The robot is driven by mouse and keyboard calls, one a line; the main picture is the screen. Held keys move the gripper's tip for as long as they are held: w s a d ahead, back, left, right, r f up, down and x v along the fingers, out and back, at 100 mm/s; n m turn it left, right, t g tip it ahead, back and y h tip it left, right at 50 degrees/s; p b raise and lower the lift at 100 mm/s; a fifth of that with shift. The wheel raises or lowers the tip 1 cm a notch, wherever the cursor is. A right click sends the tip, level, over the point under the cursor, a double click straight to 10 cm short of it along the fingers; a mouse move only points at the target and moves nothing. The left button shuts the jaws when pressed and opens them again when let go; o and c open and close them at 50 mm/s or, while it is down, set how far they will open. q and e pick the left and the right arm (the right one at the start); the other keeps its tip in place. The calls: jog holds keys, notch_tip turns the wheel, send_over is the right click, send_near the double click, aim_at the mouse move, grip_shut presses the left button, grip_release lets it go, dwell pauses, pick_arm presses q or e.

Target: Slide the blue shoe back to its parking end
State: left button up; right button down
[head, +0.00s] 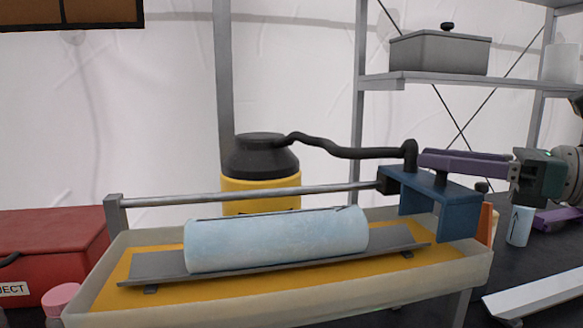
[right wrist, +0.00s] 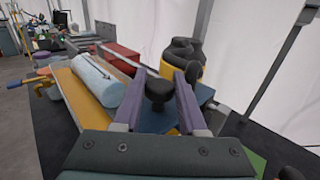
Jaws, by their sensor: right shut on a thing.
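The blue shoe (head: 455,208) sits at the right end of the metal rail (head: 250,194), above the right end of the tray (head: 300,303). In the right wrist view, part of the blue shoe (right wrist: 205,95) shows behind my fingers. My right gripper (head: 440,165) has purple fingers closed around the shoe's black knob (right wrist: 158,90). A black hose (head: 340,151) runs from the yellow canister (head: 262,196) to a fitting on the shoe. A pale blue frosted cylinder (head: 275,240) lies on a grey cradle in the tray, left of the shoe. My left gripper is not in view.
A red box (head: 45,245) and a pink object (head: 62,297) stand left of the tray. An orange piece (head: 487,222) is at the tray's right end. The rail left of the shoe looks clear.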

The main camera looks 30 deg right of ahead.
jog(key=shift+d, duration=0.2)
jog(key=c, duration=0.9)
grip_release()
jog(key=o, duration=0.3)
jog(key=shift+d, duration=0.15)
jog(key=shift+o, duration=0.7)
jog(key=shift+s, duration=0.1)
jog(key=b+v, duration=0.1)
jog(key=v, duration=0.8)
jog(key=shift+s+b, duration=0.35)
jog(key=shift+b, duration=0.05)
jog(key=shift+d, duration=0.1)
